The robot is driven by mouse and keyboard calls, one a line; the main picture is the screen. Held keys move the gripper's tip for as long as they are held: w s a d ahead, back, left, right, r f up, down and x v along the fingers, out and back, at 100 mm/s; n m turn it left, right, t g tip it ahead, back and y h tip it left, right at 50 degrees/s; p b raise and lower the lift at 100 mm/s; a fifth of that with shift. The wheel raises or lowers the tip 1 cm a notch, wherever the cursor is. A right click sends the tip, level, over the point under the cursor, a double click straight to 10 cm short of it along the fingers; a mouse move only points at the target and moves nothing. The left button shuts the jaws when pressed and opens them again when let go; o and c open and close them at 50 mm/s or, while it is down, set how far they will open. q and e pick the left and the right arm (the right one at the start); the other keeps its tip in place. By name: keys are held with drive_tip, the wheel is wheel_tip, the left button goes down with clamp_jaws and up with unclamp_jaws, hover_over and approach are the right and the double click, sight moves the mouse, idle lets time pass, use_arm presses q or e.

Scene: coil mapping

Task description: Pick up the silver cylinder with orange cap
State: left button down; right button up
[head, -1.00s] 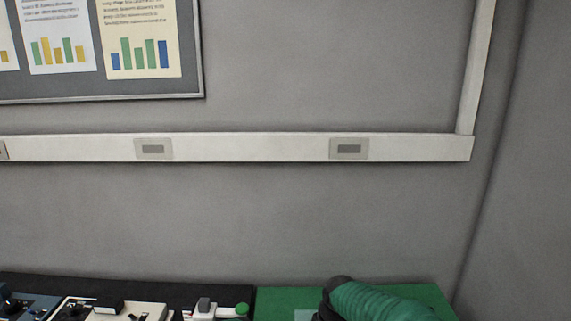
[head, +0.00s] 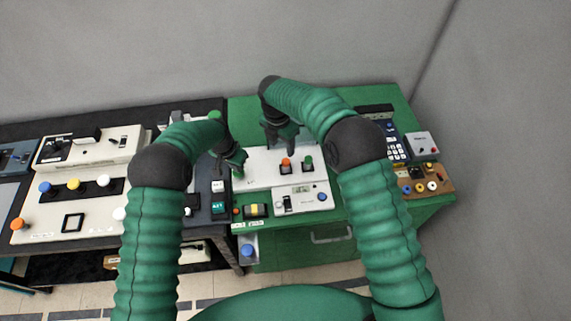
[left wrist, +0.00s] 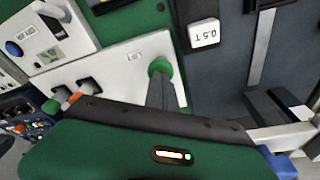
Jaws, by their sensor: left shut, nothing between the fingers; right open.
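The orange-capped cylinder (head: 286,162) stands in a dark square socket on the white panel in the head view. Its silver body hardly shows. Its orange cap (left wrist: 74,97) also shows in the left wrist view, partly hidden by the dark wrist edge. A green-capped cylinder (head: 308,161) stands just to its right. My right gripper (head: 279,142) is open and empty, above and a little behind the orange cap. My left gripper (head: 238,166) is shut and empty, left of the orange cap near the panel's left edge.
The white panel (head: 262,171) lies on a green bench (head: 390,97). A white control box (head: 299,197) is in front of the sockets. A blue keypad unit (head: 394,148) and a brown board (head: 425,180) stand right. White consoles (head: 68,212) fill the left bench.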

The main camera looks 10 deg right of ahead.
sight(286, 161)
drive_tip(key=f, duration=0.4)
drive_tip(key=w+d+f, duration=0.1)
drive_tip(key=f, duration=0.7)
drive_tip(key=shift+w+d, duration=0.2)
drive_tip(key=shift+w, duration=0.1)
clamp_jaws()
